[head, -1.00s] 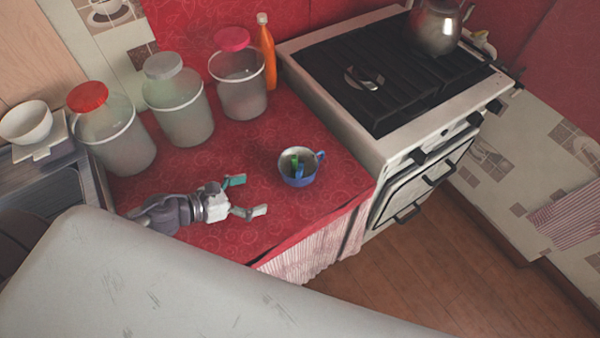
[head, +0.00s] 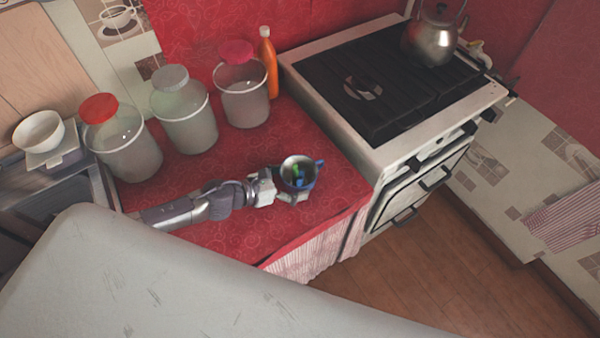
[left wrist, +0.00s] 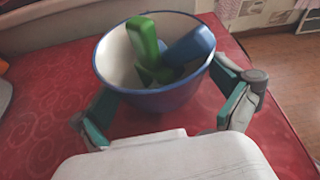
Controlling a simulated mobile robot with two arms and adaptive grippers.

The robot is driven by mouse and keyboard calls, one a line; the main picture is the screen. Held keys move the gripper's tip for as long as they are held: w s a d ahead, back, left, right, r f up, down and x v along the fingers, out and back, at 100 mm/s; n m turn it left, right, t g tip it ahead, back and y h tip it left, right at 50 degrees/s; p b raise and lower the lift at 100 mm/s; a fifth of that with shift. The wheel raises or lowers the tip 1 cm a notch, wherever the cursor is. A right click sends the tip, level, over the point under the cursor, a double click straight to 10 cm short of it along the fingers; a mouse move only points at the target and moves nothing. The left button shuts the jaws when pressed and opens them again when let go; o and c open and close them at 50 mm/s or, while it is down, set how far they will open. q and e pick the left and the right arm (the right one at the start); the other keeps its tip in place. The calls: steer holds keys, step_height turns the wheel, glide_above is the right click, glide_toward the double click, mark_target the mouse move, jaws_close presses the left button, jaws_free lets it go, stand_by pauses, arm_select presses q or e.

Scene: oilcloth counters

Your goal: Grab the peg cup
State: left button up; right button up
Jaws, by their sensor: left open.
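Whether the pads touch the cup is unclear. My right gripper is not seen.
Several lidded jars, one of them red-lidded (head: 122,138), stand behind on the red counter (head: 240,235), with an orange bottle (head: 268,62). A stove (head: 390,85) with a kettle (head: 433,36) stands right of the cup. The counter's front edge is close to the cup.

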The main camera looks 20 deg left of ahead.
arm_select(q)
steer(key=shift+x, duration=1)
steer(key=shift+r, duration=0.15)
steer(key=c, duration=0.9)
steer(key=shift+r, duration=0.1)
